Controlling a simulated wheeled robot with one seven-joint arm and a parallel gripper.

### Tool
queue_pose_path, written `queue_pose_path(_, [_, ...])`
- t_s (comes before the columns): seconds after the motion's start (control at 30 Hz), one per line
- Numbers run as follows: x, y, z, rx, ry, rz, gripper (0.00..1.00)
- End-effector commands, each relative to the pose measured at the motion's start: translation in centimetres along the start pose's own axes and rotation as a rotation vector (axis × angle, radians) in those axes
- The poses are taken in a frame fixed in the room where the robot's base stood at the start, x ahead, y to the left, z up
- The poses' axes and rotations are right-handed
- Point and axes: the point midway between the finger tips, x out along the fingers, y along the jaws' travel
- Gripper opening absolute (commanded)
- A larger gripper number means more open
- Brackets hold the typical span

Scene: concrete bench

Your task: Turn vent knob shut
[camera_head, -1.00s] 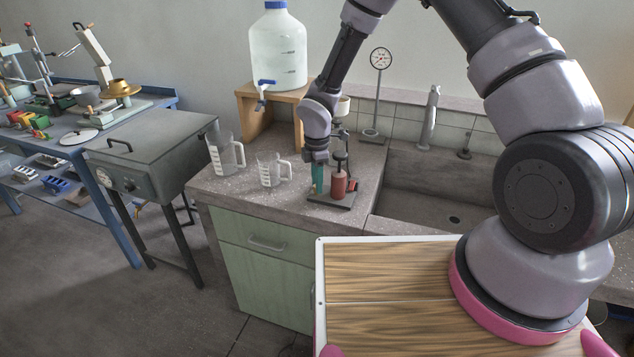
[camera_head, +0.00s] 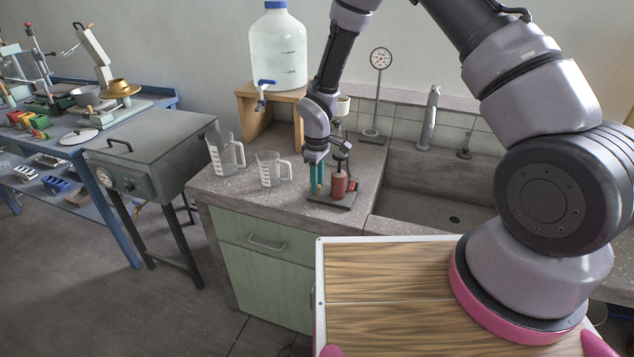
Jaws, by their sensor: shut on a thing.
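A small apparatus on a dark base plate (camera_head: 333,203) stands on the concrete bench beside the sink. It carries a red cylinder (camera_head: 338,186) and a smaller red part at its right. My gripper (camera_head: 316,190) points down at the left side of this apparatus, its teal fingers low over the plate. It is shut on a small part there, which I take for the vent knob. The fingers hide that part, so its angle cannot be told.
Two clear measuring jugs (camera_head: 226,155) (camera_head: 270,169) stand left of the apparatus. A water tank (camera_head: 278,50) sits on a wooden stand (camera_head: 255,121) behind. A gauge on a post (camera_head: 380,60) and a tap (camera_head: 430,118) stand at the back, by the sink (camera_head: 440,190).

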Motion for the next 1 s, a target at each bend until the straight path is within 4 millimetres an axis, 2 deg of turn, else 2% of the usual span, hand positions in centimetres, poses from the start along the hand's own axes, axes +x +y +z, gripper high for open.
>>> queue_pose_path(0.4, [-0.06,0.05,-0.04,0.282,0.001,0.001,0.00])
queue_pose_path(1.0, [-0.06,0.04,-0.06,0.369,0.001,0.001,0.00])
